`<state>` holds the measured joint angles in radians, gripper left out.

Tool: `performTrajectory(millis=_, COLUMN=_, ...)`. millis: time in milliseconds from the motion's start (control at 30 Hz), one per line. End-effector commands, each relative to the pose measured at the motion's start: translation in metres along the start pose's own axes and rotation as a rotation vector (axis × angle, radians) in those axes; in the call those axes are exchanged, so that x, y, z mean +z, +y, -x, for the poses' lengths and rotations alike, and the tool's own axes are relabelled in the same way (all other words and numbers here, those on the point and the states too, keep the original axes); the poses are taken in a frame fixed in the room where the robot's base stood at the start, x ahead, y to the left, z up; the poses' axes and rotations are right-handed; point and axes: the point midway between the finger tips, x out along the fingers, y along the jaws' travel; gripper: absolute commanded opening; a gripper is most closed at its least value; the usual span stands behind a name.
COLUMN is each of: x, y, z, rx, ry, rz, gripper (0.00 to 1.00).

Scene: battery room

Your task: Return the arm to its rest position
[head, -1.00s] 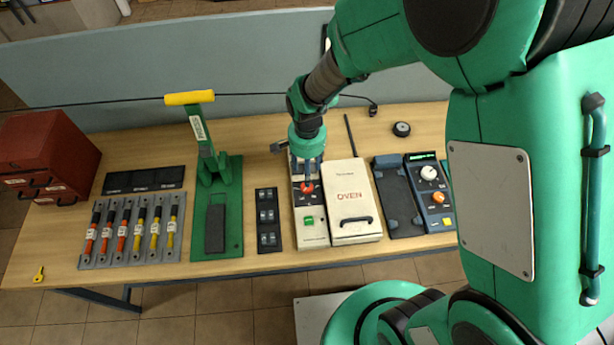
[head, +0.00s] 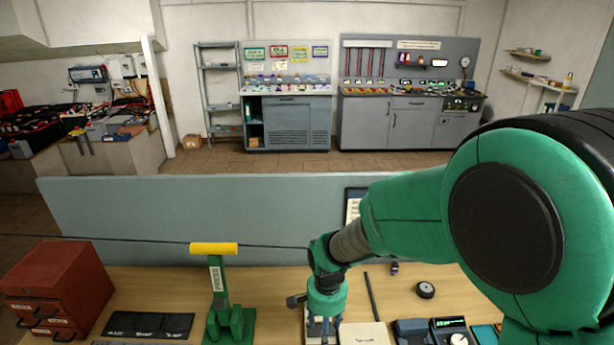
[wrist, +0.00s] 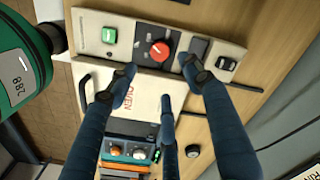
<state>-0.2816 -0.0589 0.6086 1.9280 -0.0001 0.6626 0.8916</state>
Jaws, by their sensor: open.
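My gripper (wrist: 163,98) is open and empty in the wrist view, its dark blue fingers spread above the oven and its control panel. The panel's red knob (wrist: 160,50) and green button (wrist: 110,35) show beyond the fingertips. The cream oven (wrist: 138,85) lies partly behind the fingers. In the head view my green arm comes in from the right and bends down to the bench over the oven (head: 366,334). The fingers are at the lower picture edge there, and their tips cannot be made out.
The wooden bench (head: 270,285) bears a red drawer box (head: 65,285), a green press with a yellow handle (head: 214,249), a black roll (head: 426,290) and instruments at right. A grey partition (head: 190,208) runs behind it. Cabinets (head: 290,122) stand at the far wall.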

Motion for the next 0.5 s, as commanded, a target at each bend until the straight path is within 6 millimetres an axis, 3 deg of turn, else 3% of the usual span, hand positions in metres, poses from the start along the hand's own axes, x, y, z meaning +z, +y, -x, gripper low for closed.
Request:
performTrajectory(millis=267, x=-0.005, y=0.011, z=0.033, rx=-0.031, ry=0.028, rz=0.044, gripper=0.5)
performTrajectory(millis=500, x=-0.009, y=0.043, z=0.096, rx=-0.086, ry=0.092, rz=0.142, gripper=0.5)
